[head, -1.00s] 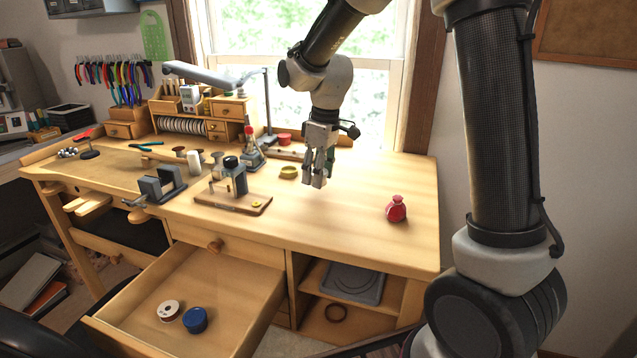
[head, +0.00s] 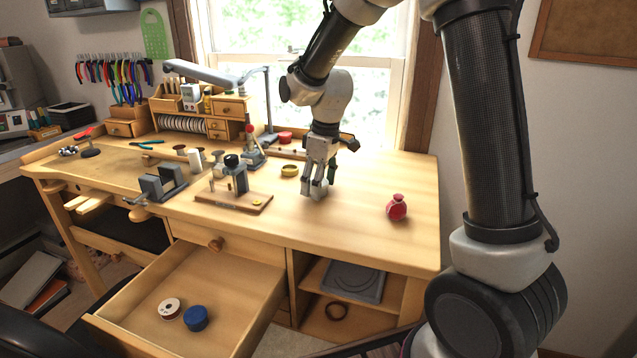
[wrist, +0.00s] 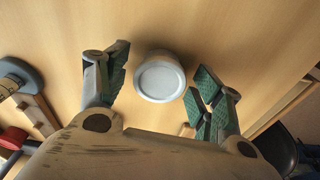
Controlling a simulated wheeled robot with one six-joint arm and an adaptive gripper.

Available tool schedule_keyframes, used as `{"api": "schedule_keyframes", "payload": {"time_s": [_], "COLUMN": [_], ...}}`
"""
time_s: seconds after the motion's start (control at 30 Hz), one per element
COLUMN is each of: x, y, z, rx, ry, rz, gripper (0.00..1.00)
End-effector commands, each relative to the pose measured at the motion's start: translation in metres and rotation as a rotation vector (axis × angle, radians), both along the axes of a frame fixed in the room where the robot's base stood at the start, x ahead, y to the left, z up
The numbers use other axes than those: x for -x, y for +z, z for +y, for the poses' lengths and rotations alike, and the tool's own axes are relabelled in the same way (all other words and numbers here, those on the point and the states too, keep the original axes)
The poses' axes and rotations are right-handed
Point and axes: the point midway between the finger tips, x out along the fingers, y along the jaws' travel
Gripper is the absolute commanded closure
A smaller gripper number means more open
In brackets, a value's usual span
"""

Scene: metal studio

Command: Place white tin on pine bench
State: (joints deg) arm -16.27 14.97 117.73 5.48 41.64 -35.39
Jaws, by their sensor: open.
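The white tin (wrist: 160,78) is round and pale with a flat lid. In the wrist view it appears against the light wood of the pine bench (wrist: 205,30), between my spread fingers and clear of both. My gripper (wrist: 161,88) is open, its green-padded fingers on either side of the tin. In the head view my gripper (head: 317,188) is low over the middle of the bench (head: 360,180), pointing down. There I cannot tell the tin apart from the grey fingertips.
The open drawer (head: 150,320) in front holds a spool and a blue tin. The bench's right side is mostly clear.

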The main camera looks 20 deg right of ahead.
Motion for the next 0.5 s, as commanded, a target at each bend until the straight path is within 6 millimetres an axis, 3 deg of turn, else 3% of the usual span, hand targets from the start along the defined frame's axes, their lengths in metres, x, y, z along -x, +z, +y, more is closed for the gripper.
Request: {"api": "schedule_keyframes", "payload": {"time_s": [0.17, 0.5], "x": [0.000, 0.006], "y": [0.018, 0.092], "z": [-0.001, -0.008], "rx": [-0.002, -0.002], "ry": [0.000, 0.000], "rz": [-0.004, -0.004], "gripper": [0.34, 0.34]}}
